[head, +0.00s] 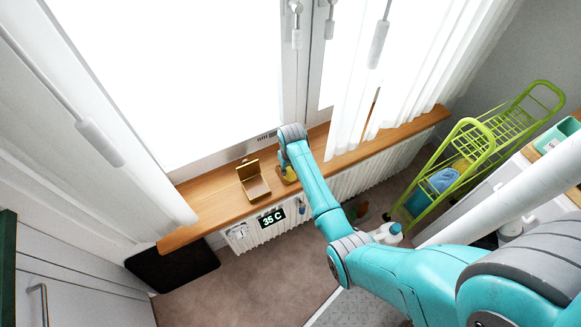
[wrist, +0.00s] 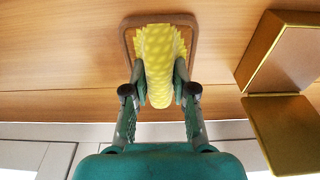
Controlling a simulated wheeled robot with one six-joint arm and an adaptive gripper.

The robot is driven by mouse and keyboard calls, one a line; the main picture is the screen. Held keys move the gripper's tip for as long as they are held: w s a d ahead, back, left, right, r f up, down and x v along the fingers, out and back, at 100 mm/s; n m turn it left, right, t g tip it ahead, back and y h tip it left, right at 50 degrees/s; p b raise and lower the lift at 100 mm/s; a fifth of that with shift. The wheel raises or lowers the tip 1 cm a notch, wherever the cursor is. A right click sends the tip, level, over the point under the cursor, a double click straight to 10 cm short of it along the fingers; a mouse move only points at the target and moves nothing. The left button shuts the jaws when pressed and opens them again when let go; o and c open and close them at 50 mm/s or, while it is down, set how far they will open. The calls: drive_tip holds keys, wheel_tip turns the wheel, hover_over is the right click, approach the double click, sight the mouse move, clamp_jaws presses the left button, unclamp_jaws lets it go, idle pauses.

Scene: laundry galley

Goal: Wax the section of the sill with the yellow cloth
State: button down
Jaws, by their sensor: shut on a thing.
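The wooden sill (head: 205,207) runs under the window, and it fills the upper part of the wrist view (wrist: 60,50). My gripper (wrist: 160,80) is shut on the yellow cloth (wrist: 158,45), with one green finger on each side of it. The cloth is bunched and patterned with paler spots. It lies over a section with a dark brown rounded border (wrist: 128,38), covering most of its inside. In the head view my gripper (head: 288,172) is at the sill, and the cloth shows only as a small yellow patch. Whether the cloth presses on the wood is hard to tell.
An open gold box (head: 253,187) stands on the sill just left of my gripper; it is on the right in the wrist view (wrist: 280,60). White curtains (head: 355,100) hang over the sill. A radiator with a 35 C display (head: 271,217) is below. A green rack (head: 465,150) stands at right.

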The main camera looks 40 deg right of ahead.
sight(280, 175)
drive_tip(key=shift+w+a, duration=0.25)
drive_tip(key=shift+a, duration=0.6)
drive_tip(key=shift+w+a, duration=0.2)
drive_tip(key=shift+a, duration=0.65)
drive_tip(key=shift+d, duration=0.1)
drive_tip(key=shift+s+d, duration=0.2)
drive_tip(key=shift+d, duration=0.55)
drive_tip(key=shift+s+d, duration=0.25)
drive_tip(key=shift+d, duration=0.45)
drive_tip(key=shift+s+d, duration=0.2)
drive_tip(key=shift+d, duration=0.55)
drive_tip(key=shift+d, duration=0.1)
drive_tip(key=shift+s+d, duration=0.1)
drive_tip(key=shift+d, duration=0.1)
drive_tip(key=shift+s+d+f, duration=0.15)
drive_tip(key=shift+s+d, duration=0.05)
drive_tip(key=shift+d, duration=0.45)
drive_tip(key=shift+a, duration=0.1)
drive_tip(key=shift+s+f, duration=0.1)
drive_tip(key=shift+s, duration=0.05)
